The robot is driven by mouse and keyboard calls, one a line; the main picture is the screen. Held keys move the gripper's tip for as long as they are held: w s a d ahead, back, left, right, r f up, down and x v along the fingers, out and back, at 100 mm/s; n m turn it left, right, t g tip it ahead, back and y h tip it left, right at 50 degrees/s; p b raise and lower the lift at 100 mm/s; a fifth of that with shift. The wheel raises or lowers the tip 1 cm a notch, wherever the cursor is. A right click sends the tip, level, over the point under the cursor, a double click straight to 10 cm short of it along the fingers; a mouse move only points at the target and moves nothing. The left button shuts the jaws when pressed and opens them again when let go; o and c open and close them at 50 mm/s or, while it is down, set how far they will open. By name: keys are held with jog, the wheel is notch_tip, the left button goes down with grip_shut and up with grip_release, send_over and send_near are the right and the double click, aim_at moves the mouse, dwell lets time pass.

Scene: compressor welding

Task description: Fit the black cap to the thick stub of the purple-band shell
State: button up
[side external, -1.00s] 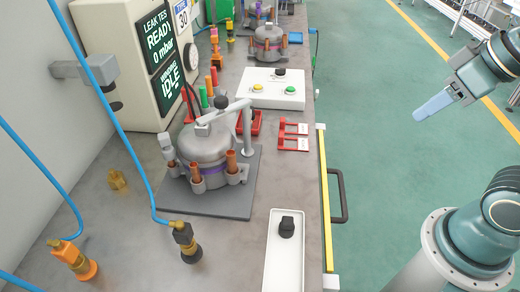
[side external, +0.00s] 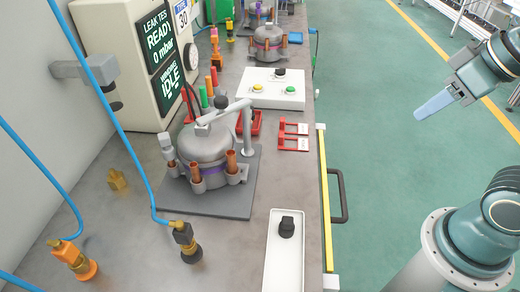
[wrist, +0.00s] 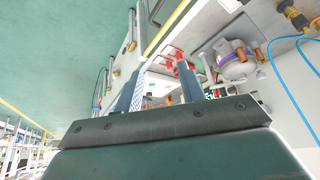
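The black cap (side external: 287,228) sits in a long white tray (side external: 272,278) at the front of the bench. The purple-band shell (side external: 207,143) stands on a dark grey plate, with several copper stubs around it; I cannot tell which is the thick one. A clamp arm with a black knob reaches over its top. The shell also shows in the wrist view (wrist: 238,70). My gripper (side external: 435,104) is out over the green floor, right of the bench and far from the cap. In the wrist view its two fingers (wrist: 157,78) stand apart with nothing between them.
A black-and-brass coupling (side external: 186,242) and an orange one (side external: 75,260) on blue hoses stand left of the tray. The leak tester (side external: 130,60), button box (side external: 272,88) and red brackets (side external: 292,136) are behind. A black handle (side external: 340,195) projects from the bench edge.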

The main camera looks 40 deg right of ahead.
jog(key=m+g+y, duration=0.1)
jog(key=m+g, duration=0.6)
jog(key=m, duration=0.2)
send_over(288, 220)
jog(key=w+d, duration=0.1)
notch_tip(288, 220, down, 11)
jog(key=shift+w, duration=0.1)
jog(key=shift+s+a+f, duration=0.1)
jog(key=shift+f, duration=1.3)
jog(key=shift+s+a+f, duration=0.1)
jog(key=shift+s+f, duration=0.05)
jog(key=shift+f, duration=1.3)
jog(key=shift+s+a+f, duration=0.1)
jog(key=shift+f, duration=1.3)
jog(key=shift+s+a+f, duration=0.15)
jog(key=shift+f, duration=1.15)
jog(key=shift+s+a+f, duration=0.1)
jog(key=shift+s+f, duration=0.05)
jog(key=shift+f, duration=1.1)
